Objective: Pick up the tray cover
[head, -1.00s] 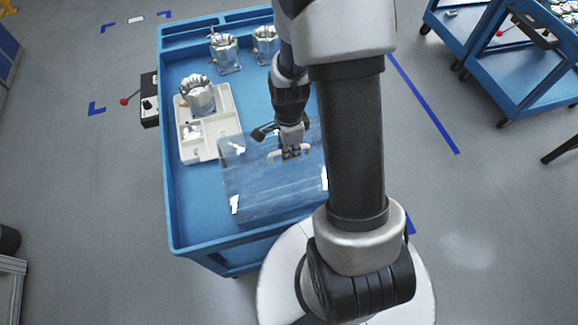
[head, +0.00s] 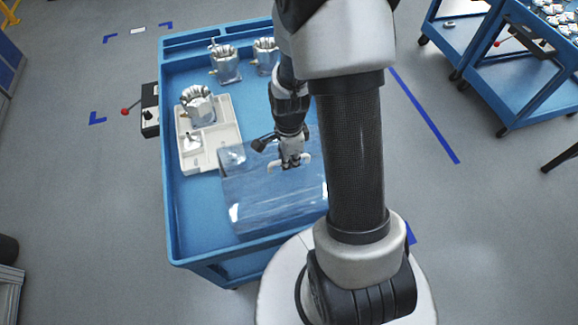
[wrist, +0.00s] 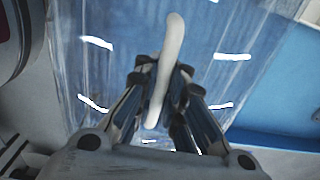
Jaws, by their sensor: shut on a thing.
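The tray cover (head: 262,205) is a clear, see-through box-like lid with a white handle (head: 274,168) on top. It shows over the right front part of the blue cart top in the head view. My gripper (head: 291,161) is above it, shut on the white handle. In the wrist view the handle (wrist: 168,75) runs between the fingers (wrist: 160,92), and the clear cover (wrist: 90,70) lies beyond with bright glints. I cannot tell for sure how far the cover stands off the cart. My arm hides its right side.
A white tray (head: 228,128) with compartments lies on the blue cart (head: 195,222), left of the cover, holding a machined housing (head: 198,106) and a small metal part (head: 193,142). Two more housings (head: 225,64) (head: 265,57) stand behind. A black box with a red-knobbed lever (head: 149,118) is at the cart's left edge.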

